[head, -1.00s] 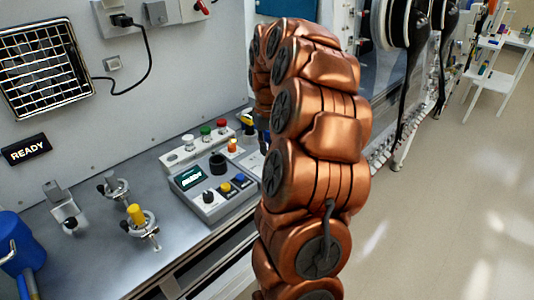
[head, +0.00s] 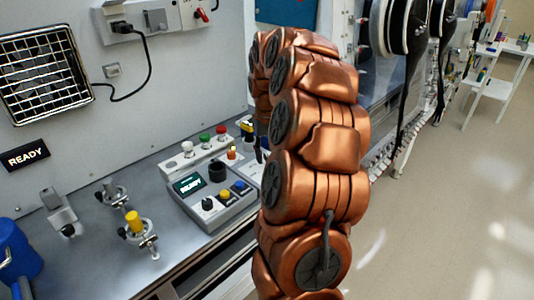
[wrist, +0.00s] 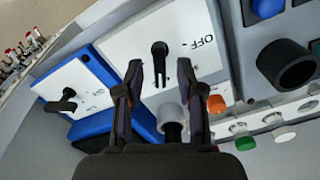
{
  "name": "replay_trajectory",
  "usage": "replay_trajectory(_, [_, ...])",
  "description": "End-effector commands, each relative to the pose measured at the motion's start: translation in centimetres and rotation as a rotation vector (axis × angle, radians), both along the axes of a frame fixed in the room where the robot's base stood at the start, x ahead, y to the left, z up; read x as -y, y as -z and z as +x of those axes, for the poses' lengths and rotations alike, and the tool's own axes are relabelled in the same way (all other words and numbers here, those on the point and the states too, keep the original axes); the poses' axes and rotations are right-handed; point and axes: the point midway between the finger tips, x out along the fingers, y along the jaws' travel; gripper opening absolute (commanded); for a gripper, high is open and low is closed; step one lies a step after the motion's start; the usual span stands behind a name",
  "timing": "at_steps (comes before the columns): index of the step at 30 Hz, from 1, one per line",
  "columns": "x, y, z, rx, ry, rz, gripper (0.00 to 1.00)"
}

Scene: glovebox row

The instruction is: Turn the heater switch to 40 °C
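In the wrist view a black lever switch (wrist: 159,52) stands on a white plate (wrist: 205,55) marked "OFF". No temperature mark is legible there, so I cannot confirm that it is the heater switch. My gripper (wrist: 160,70) is open, with one fingertip on each side of the lever's lower part. A gap shows on both sides, and I cannot tell how deep the fingers reach. A second black switch (wrist: 65,101) sits on a blue-edged white plate (wrist: 82,92) to the left. In the head view my arm hides most of this area.
An orange button (wrist: 216,104) and a pale round knob (wrist: 170,114) are close to the fingers. In the head view a grey console (head: 215,208) with a display, black knob (head: 217,172) and buttons stands left of my arm. Clamps (head: 138,232) stand farther left.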

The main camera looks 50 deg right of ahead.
Motion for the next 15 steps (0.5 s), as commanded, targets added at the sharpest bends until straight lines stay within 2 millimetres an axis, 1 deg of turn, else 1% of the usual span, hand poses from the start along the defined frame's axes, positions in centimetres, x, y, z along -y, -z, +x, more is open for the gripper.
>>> replay_trajectory(5, [0.0, -0.1, 0.0, 0.0, 0.0, 0.0, 0.38])
replay_trajectory(8, [0.0, -0.6, 0.1, 0.001, 0.0, -0.002, 0.38])
replay_trajectory(11, [0.1, -1.8, 0.2, 0.005, 0.0, -0.005, 0.38])
replay_trajectory(15, [0.0, -3.9, 0.1, 0.003, 0.0, -0.003, 0.38])
